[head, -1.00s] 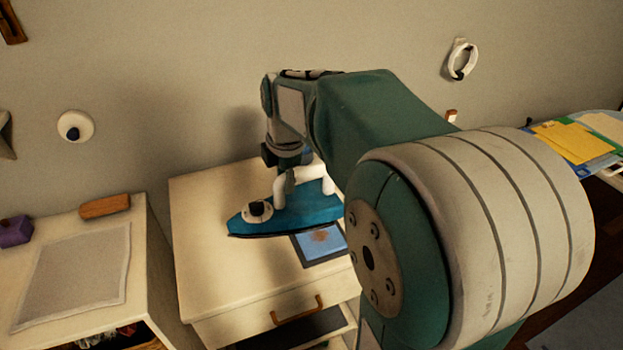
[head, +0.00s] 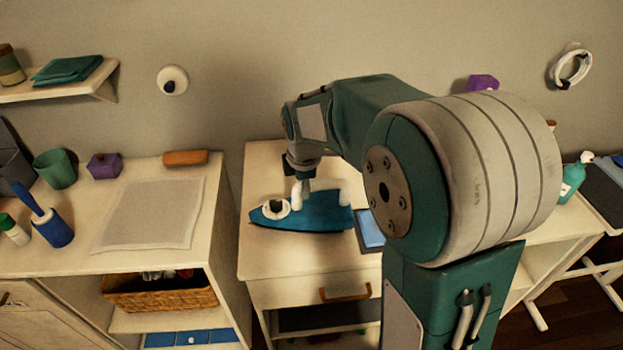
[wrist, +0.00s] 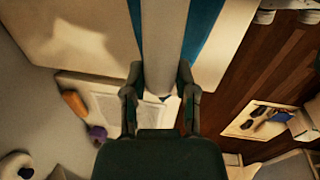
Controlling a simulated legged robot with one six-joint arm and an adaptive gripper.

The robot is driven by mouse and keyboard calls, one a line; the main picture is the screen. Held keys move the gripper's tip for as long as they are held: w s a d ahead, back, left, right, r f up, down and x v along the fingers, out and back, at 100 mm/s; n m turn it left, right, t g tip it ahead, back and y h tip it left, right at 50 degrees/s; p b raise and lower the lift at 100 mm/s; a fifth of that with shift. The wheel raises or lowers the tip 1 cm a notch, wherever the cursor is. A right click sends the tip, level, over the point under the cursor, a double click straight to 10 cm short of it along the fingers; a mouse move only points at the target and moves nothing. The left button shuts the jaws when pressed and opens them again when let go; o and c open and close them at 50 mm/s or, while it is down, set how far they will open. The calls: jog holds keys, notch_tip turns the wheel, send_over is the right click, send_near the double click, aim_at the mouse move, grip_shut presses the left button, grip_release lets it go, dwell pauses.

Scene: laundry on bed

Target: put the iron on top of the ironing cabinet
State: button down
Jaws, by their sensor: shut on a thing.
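A blue iron (head: 322,217) with a white handle and a round white dial is over the top of a cream drawer cabinet (head: 300,263) in the head view. My gripper (head: 303,192) is shut on its handle, which runs between the two fingers in the wrist view (wrist: 160,88). I cannot tell whether the iron's sole touches the top. A second cream cabinet (head: 228,232) with a pale flat pad (head: 150,212) stands to the left; it may be the ironing cabinet. My arm hides part of the right side.
A tablet-like blue panel (head: 370,230) lies right of the iron. On the left cabinet are a wooden block (head: 186,158), a purple box (head: 104,166), a green cup (head: 55,168) and a blue holder (head: 53,229). The pad is bare. A narrow gap separates the cabinets.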

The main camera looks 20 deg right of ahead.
aim_at(305, 212)
jog(key=shift+w+f, duration=0.1)
jog(key=shift+f, duration=1.4)
jog(key=shift+c, duration=2)
grip_release()
jog(key=shift+f, duration=0.15)
notch_tip(305, 212, up, 12)
jog(key=s+f, duration=0.1)
jog(key=s, duration=0.1)
jog(key=s+r+m+t, duration=0.1)
jog(key=s+m+t, duration=0.2)
jog(key=s+m, duration=1.4)
jog(key=s, duration=0.4)
jog(key=shift+s+r+t, duration=0.15)
jog(key=shift+r+t, duration=0.2)
jog(key=shift+t, duration=0.05)
